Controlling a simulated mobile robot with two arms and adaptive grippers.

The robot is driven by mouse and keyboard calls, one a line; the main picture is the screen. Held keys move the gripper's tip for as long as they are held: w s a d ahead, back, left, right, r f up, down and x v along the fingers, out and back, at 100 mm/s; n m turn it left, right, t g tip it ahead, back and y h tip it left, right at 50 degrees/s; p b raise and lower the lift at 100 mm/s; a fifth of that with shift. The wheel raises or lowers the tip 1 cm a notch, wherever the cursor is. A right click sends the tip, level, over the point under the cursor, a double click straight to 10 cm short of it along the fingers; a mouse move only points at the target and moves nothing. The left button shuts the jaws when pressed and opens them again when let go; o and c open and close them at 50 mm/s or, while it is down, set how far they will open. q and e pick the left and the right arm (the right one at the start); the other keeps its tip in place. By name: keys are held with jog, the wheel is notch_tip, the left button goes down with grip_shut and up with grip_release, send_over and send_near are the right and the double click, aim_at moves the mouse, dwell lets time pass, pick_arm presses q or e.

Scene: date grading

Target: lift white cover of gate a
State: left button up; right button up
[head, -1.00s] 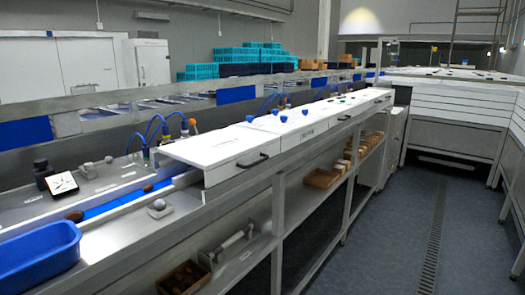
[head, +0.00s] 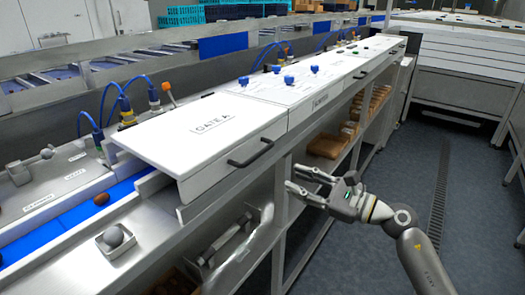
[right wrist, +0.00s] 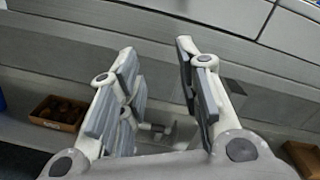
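The white cover of gate A (head: 203,128) lies closed and flat on the line, with "GATE A" printed on its top. A dark bar handle (head: 250,153) sits on its front face. My right gripper (head: 296,182) is open and empty in the head view, in front of the bench, to the right of the handle and lower than it. In the right wrist view the open fingers (right wrist: 155,85) have nothing between them; the bench front lies behind them. The handle does not show clearly there. My left gripper is not in view.
A second white cover (head: 310,88) adjoins on the right. A blue belt (head: 70,222) runs out at the left, with a brown date (head: 101,199) on it. A lower shelf holds a brown crate (right wrist: 58,113). The grey floor (head: 405,155) at right is free.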

aim_at(265, 152)
jog(key=s+a+r+n+h, duration=0.1)
jog(key=s+r+n+h, duration=0.25)
jog(key=r+n, duration=0.7)
jog(key=shift+n+g+y, duration=0.35)
jog(key=shift+n+g, duration=0.05)
jog(key=shift+n, duration=0.55)
jog(key=p+x, duration=0.1)
jog(key=x, duration=0.2)
jog(key=p+x, duration=0.2)
jog(key=x, duration=0.1)
jog(key=f+p+x, duration=0.1)
jog(key=p+x, duration=0.1)
jog(key=x, duration=0.1)
jog(key=shift+a, duration=0.15)
jog(key=shift+w+a+f, duration=0.3)
jog(key=shift+w+a, duration=0.05)
jog(key=shift+a, duration=0.05)
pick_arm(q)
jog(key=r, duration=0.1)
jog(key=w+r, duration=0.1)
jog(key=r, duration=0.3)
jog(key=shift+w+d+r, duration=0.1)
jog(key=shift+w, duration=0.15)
pick_arm(e)
grip_shut()
